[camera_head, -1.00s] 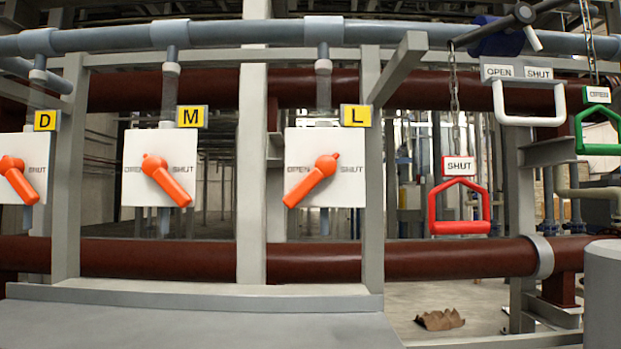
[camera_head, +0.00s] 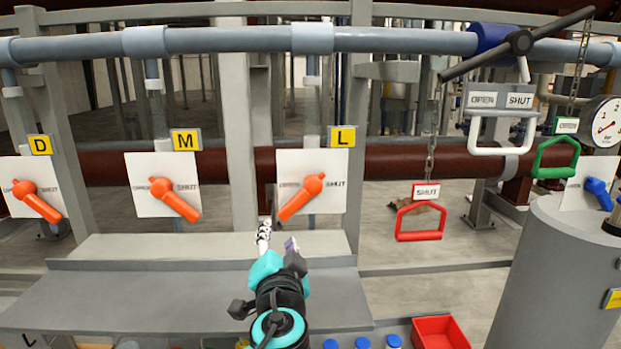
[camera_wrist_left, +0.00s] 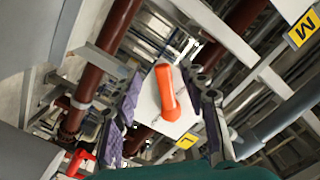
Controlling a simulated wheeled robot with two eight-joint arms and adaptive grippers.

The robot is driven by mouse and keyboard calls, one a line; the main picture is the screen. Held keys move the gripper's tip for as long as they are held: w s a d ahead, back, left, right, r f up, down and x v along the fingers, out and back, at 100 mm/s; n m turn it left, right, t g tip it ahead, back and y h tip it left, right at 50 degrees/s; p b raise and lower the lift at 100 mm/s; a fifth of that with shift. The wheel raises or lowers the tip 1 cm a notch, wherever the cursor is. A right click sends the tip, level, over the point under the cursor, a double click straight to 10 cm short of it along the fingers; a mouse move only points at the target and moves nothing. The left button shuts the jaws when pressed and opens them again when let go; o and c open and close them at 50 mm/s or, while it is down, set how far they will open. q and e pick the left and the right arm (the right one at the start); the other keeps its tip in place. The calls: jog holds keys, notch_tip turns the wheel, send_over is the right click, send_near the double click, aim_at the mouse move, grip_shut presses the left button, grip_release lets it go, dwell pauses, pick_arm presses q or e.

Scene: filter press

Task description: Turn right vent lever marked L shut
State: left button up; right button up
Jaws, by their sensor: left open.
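The orange L vent lever (camera_head: 302,197) sits on a white plate below the yellow L tag (camera_head: 342,136). Its handle slants down and left, toward the OPEN side. My left gripper (camera_head: 277,234) is open, below the lever in the head view. In the left wrist view, the orange lever (camera_wrist_left: 168,92) shows between the two spread fingers of my gripper (camera_wrist_left: 166,82), with no clear contact. The L tag (camera_wrist_left: 187,141) shows below it there. My right gripper is not in view.
The M lever (camera_head: 175,199) and D lever (camera_head: 38,201) stand to the left, handles slanting down and right. A red hanging handle (camera_head: 420,222) is to the right. A grey ledge (camera_head: 190,295) lies below the plates. A grey drum (camera_head: 560,270) stands at right.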

aim_at(292, 210)
pick_arm(q)
jog(key=shift+m+h, duration=0.5)
jog(key=w+d+r, duration=0.1)
jog(key=w, duration=0.1)
jog(key=w+p, duration=0.1)
jog(key=w, duration=0.2)
jog(key=w+d+r+p, duration=0.1)
jog(key=w, duration=0.2)
jog(key=shift+d+r, duration=0.35)
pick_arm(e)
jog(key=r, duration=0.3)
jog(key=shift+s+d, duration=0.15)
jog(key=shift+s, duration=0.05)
pick_arm(q)
grip_shut()
